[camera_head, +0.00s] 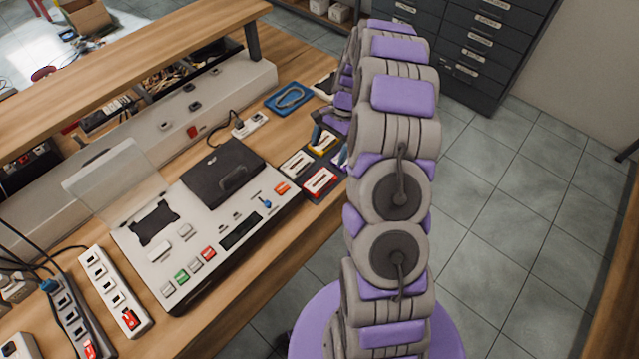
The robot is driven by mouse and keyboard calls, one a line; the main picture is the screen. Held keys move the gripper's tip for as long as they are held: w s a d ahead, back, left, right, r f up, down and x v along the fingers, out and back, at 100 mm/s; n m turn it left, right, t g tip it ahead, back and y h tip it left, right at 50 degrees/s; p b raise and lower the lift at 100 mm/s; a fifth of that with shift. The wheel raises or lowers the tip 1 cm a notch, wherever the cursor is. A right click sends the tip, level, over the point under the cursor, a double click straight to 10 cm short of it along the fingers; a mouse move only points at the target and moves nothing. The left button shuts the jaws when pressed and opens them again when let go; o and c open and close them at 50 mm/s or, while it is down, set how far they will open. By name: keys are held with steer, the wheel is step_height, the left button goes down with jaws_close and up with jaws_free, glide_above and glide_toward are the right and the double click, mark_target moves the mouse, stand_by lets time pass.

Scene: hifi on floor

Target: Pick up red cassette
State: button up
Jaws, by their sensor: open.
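A red cassette (319,181) with a white label lies on a dark mat at the right end of the wooden bench. My arm rises from the lower middle and bends away over the bench's right edge. My gripper (322,112) is partly hidden behind the arm, near the yellow cassette and beyond the red one. It is open, and I see nothing held.
A large cassette deck (215,262) with a raised clear lid fills the bench left of the cassettes. A blue tray (288,98) and a small white socket block (250,124) lie behind. Power strips (117,290) stand at lower left. Tiled floor at right is clear up to dark drawers (478,45).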

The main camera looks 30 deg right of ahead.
glide_above(321, 180)
steer(key=w+d, duration=0.1)
steer(key=d, duration=0.1)
steer(key=f, duration=0.4)
steer(key=shift+w+a+f+b, duration=0.1)
steer(key=shift+w+a+b, duration=0.1)
steer(key=shift+b, duration=0.2)
steer(key=shift+s+d+f, duration=0.1)
steer(key=shift+d+f, duration=0.45)
steer(key=shift+f, duration=0.05)
steer(key=shift+s+f+b, duration=0.1)
steer(key=shift+f+b, duration=0.25)
steer(key=shift+f, duration=0.05)
steer(key=a+f, duration=0.1)
steer(key=f, duration=0.1)
steer(key=a+f+b, duration=0.1)
steer(key=shift+s+a+f, duration=0.35)
steer(key=shift+s, duration=0.05)
steer(key=shift+d, duration=0.2)
steer(key=shift+c, duration=0.2)
steer(key=shift+d, duration=0.15)
steer(key=c, duration=1.1)
steer(key=shift+r, duration=0.1)
